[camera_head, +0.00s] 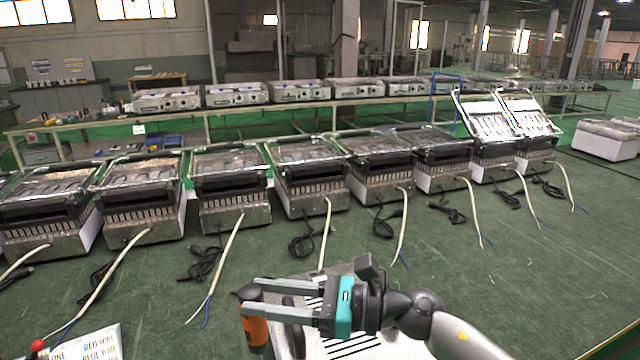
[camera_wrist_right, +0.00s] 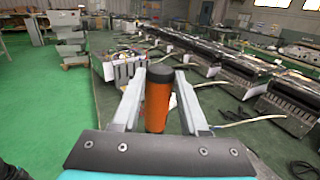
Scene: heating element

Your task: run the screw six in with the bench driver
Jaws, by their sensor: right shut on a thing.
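My right gripper (camera_head: 253,298) reaches in from the lower right in the head view, with its two long grey fingers pointing left. It is shut on the bench driver (camera_head: 256,333), an orange cylinder with a dark top, held upright near the fingertips. In the right wrist view the driver (camera_wrist_right: 157,105) stands between the fingers of the right gripper (camera_wrist_right: 162,82). Screw six cannot be made out. My left gripper is not in view.
Several heater units (camera_head: 312,190) stand in a row across the green bench (camera_head: 540,270), with pale cables and dark plugs trailing forward. A sign about wires (camera_head: 85,345) and a red knob (camera_head: 38,346) are at the lower left.

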